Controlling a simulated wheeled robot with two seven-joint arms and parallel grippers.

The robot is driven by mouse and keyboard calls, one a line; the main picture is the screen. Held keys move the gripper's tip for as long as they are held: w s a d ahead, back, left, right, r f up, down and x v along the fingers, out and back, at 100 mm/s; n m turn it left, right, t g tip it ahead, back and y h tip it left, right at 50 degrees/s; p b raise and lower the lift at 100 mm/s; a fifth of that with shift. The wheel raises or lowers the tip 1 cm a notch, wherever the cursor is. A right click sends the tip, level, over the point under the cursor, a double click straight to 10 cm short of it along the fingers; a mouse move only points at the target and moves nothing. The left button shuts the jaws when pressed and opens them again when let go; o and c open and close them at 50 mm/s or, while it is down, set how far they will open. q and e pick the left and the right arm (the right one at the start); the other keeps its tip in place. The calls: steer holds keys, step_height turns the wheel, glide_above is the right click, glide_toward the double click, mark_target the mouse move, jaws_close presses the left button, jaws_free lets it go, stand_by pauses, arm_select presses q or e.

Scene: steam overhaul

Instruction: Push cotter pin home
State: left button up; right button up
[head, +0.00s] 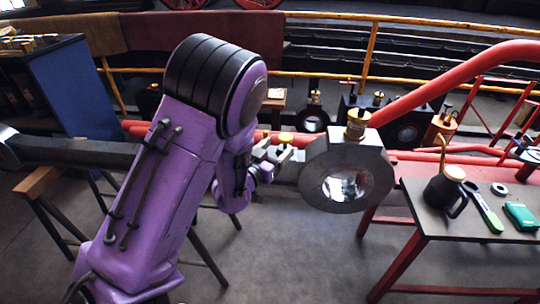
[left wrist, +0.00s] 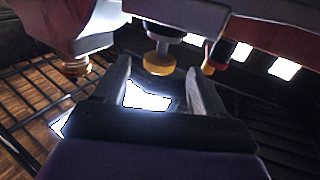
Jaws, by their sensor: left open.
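In the head view my left gripper (head: 274,150) is beside the grey rod end (head: 315,150), at its left. A yellow-topped piece (head: 287,137) stands at the fingertips; I cannot tell for sure that it is the cotter pin. In the left wrist view the left gripper (left wrist: 160,75) is open. A yellow disc (left wrist: 158,64) on a grey stem shows between and beyond its fingers, with no clear contact. A smaller red and yellow piece (left wrist: 212,60) is to its right. How deep any pin sits is hidden. My right gripper is not in view.
The rod's round eye (head: 320,190) carries a brass cup (head: 357,122) on top. A red-legged table (head: 425,215) at the right holds a black oil can (head: 445,192), a green-handled tool (head: 484,207) and a green box (head: 521,216). Yellow rails (head: 370,55) run behind.

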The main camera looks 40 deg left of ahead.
arm_select(q)
steer(key=s, duration=0.4)
steer(key=shift+s+d, duration=0.2)
steer(key=shift+s, duration=0.2)
